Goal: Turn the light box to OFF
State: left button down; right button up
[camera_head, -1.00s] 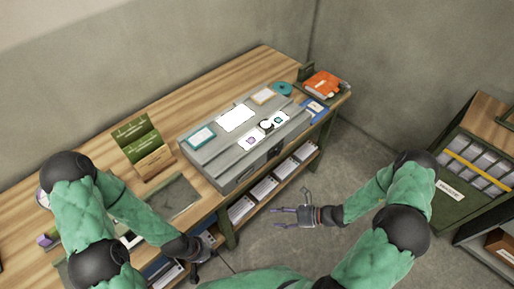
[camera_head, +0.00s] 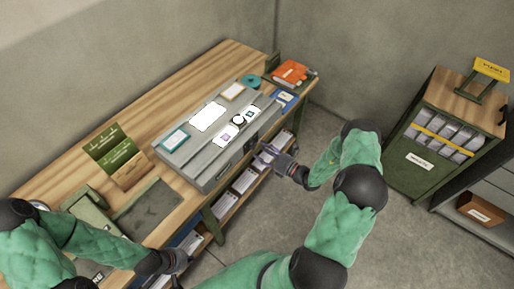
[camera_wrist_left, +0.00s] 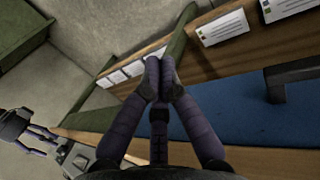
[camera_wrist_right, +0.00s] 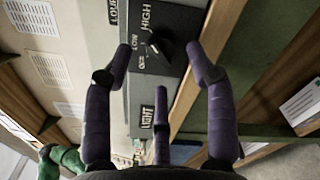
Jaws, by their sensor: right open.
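The light box (camera_head: 190,162) is a grey box on the wooden desk, with glowing white panels on top. In the right wrist view its front face carries a black knob (camera_wrist_right: 160,52) with the words HIGH, LOW and OFF around it and LIGHT below. I cannot tell for sure which word the knob points at. My right gripper (camera_head: 262,157) is open in front of the box's front face. In the right wrist view its fingers are spread on either side of the knob, with no clear contact. My left gripper (camera_wrist_left: 160,72) has its fingertips together, empty, low by the desk's front edge.
A green cabinet (camera_head: 408,180) stands on the floor at the right. Orange books (camera_head: 290,72) lie at the desk's far end. A green card holder (camera_head: 110,150) stands left of the box. Paper stacks (camera_head: 243,180) fill the shelf under the desk.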

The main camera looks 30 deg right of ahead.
aim_at(253, 145)
jog(key=x, duration=0.3)
jog(key=shift+w, duration=0.1)
jog(key=c, duration=1.1)
jog(key=shift+c, duration=0.2)
